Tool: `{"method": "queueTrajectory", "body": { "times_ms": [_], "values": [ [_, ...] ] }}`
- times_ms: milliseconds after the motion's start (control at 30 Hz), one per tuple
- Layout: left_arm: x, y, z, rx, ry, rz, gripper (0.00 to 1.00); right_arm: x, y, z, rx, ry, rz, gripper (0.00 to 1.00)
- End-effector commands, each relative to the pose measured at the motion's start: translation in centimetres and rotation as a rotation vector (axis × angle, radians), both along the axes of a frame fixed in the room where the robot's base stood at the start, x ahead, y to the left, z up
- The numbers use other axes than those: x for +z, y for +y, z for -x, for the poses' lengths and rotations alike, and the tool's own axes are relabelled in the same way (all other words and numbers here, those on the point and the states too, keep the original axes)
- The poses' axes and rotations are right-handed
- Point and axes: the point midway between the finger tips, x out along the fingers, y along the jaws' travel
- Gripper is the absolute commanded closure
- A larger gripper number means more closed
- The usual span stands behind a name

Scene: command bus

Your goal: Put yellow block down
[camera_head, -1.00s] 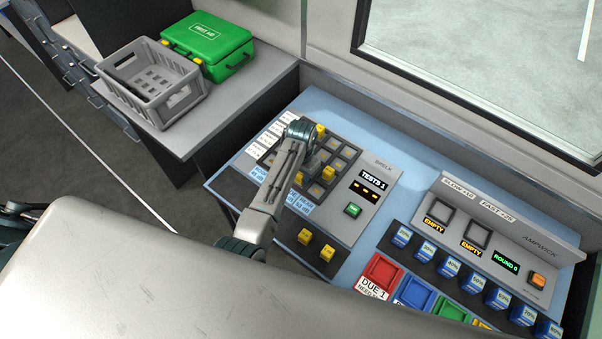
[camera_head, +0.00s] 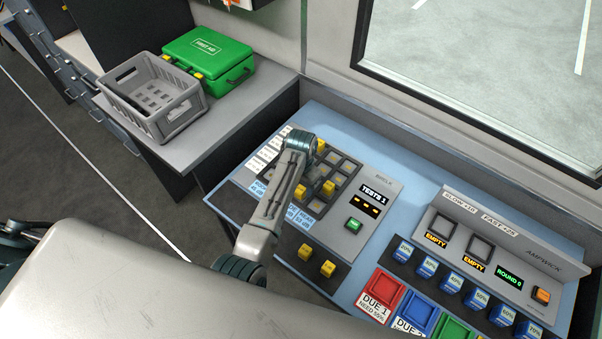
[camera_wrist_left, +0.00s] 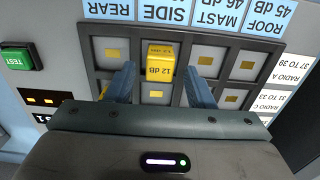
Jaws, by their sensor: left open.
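My left gripper (camera_wrist_left: 162,88) is open, its two blue-grey fingers on either side of a yellow block (camera_wrist_left: 160,60) marked 12 dB. The block sits in a cell of the dark slot grid (camera_wrist_left: 238,50), in the column labelled SIDE. I see no clear finger contact with it. In the head view, my left arm reaches over this grid and its wrist partly hides the cells. Other yellow blocks stand on the grid, one at the back (camera_head: 320,146), and two more (camera_head: 316,260) stand on a dark strip in front. My right gripper is not in view.
A green TEST button (camera_head: 353,224) and a display sit right of the grid. Blue percent blocks (camera_head: 450,269), coloured trays (camera_head: 382,287) and an orange button (camera_head: 541,295) lie further right. A grey crate (camera_head: 150,95) and green first aid case (camera_head: 208,53) stand on the left counter.

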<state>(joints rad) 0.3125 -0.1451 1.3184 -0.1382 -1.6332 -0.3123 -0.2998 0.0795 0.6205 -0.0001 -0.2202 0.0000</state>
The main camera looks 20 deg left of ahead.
Motion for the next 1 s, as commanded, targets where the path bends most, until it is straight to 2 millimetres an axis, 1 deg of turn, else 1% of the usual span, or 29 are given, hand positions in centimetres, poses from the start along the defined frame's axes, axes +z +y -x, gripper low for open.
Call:
{"method": "queueTrajectory", "body": {
  "times_ms": [33, 300, 400, 500, 600, 733, 900, 1000],
  "values": [
    [0.8, 0.0, -0.1, 0.000, -0.006, 0.001, 0.52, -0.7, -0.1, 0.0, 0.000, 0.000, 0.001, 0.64],
    [6.5, -0.1, -0.1, 0.001, -0.004, 0.001, 0.52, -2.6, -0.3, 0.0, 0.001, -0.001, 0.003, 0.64],
    [8.1, 0.0, -0.1, 0.000, -0.004, 0.000, 0.52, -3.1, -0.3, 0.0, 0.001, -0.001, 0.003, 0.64],
    [9.1, 0.0, 0.0, 0.000, -0.001, -0.001, 0.52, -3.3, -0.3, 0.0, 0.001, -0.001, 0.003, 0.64],
    [9.6, 0.0, 0.0, 0.000, -0.001, -0.001, 0.52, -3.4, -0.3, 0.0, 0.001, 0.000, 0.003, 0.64],
    [9.8, 0.0, 0.0, 0.000, 0.001, 0.000, 0.52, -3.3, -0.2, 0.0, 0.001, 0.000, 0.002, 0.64],
    [9.8, 0.0, 0.0, 0.000, 0.001, 0.000, 0.52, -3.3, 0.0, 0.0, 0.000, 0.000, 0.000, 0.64],
    [9.2, 0.4, 0.6, 0.010, -0.004, -0.002, 0.52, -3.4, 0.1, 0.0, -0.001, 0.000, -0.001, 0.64]
  ]
}}
